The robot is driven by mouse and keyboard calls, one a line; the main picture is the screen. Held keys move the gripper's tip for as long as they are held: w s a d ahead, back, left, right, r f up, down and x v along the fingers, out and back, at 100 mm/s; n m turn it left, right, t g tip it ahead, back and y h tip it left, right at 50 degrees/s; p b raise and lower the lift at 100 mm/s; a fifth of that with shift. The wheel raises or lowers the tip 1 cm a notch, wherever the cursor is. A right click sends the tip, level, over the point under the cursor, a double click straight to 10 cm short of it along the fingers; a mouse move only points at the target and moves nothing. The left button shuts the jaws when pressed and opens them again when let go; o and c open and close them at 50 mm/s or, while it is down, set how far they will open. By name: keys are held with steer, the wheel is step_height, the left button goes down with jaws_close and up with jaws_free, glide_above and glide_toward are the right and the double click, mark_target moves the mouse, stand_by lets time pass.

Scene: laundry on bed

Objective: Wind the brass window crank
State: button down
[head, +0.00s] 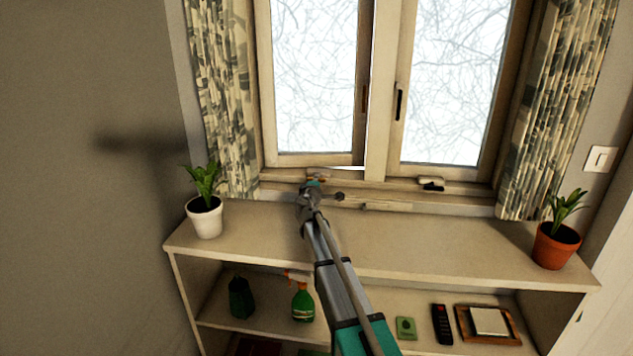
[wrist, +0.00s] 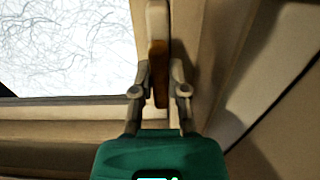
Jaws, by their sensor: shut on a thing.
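The window crank (wrist: 159,45) shows in the wrist view as an upright, narrow piece, pale at the top and brass-brown lower down. My gripper (wrist: 160,78) is shut on it, one finger on each side. In the head view my gripper (head: 312,187) is at the sill under the left window sash (head: 313,160). The crank is mostly hidden there by my gripper. The left sash stands slightly ajar, with a bright gap along its right side.
A shelf unit (head: 440,242) stands below the window. On its top are a white-potted plant (head: 205,218) at left and a terracotta-potted plant (head: 556,246) at right. A second, dark fitting (head: 431,184) sits under the right sash. Patterned curtains (head: 224,95) hang at both sides.

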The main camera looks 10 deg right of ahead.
steer(key=shift+n, duration=0.4)
steer(key=n, duration=1.2)
steer(key=shift+n, duration=2.5)
steer(key=c, duration=0.6)
jaws_free()
steer(key=shift+c, duration=0.2)
